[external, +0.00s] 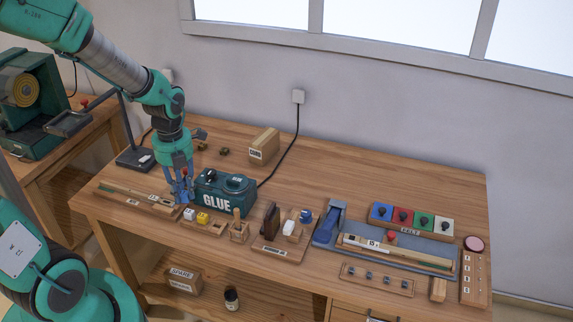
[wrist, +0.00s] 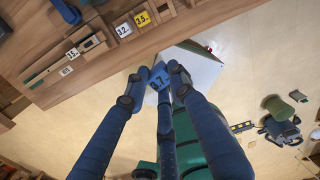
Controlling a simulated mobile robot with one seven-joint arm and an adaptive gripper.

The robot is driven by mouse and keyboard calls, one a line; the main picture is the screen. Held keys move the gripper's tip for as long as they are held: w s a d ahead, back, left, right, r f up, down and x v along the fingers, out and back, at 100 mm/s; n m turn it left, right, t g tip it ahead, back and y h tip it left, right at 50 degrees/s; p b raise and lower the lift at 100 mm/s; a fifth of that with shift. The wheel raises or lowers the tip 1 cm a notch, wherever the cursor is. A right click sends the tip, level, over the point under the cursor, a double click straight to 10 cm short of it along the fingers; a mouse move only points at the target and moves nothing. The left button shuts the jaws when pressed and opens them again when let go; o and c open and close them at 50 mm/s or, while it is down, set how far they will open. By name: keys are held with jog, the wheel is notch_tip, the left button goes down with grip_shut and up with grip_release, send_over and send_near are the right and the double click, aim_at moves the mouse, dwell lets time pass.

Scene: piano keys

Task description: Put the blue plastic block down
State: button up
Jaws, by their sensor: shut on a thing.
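My gripper (external: 181,190) is low near the left front of the workbench, just left of the teal GLUE box (external: 225,190). In the wrist view, my gripper (wrist: 156,88) has its blue fingers closed around the small blue plastic block (wrist: 158,77). In the external view I cannot separate the block from the blue fingers. Whether it touches anything below is not clear.
A white block (external: 189,214) and a yellow block (external: 202,217) sit in a wooden tray right of my gripper. A long wooden rail (external: 130,192) lies to the left. Other fixtures and a felt board (external: 410,235) fill the right. The bench's back right is clear.

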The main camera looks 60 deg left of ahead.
jog(key=w+a+f+n, duration=0.1)
jog(key=w+a+n, duration=0.3)
jog(key=a, duration=0.8)
jog(key=w+a+n, duration=0.3)
jog(key=a+n, duration=0.3)
jog(key=a, duration=0.6)
jog(key=w+a+f+n, duration=0.1)
jog(key=w+a+n, duration=0.3)
jog(key=a, duration=0.8)
jog(key=shift+n, duration=0.4)
jog(key=f, duration=0.4)
jog(key=shift+s+a+f, duration=0.2)
jog(key=shift+s+f, duration=0.1)
jog(key=shift+s, duration=0.05)
jog(key=shift+f+b, duration=0.8)
jog(key=shift+f, duration=2.35)
jog(key=shift+f+b, duration=0.35)
jog(key=shift+f, duration=1.5)
jog(key=shift+f, duration=0.1)
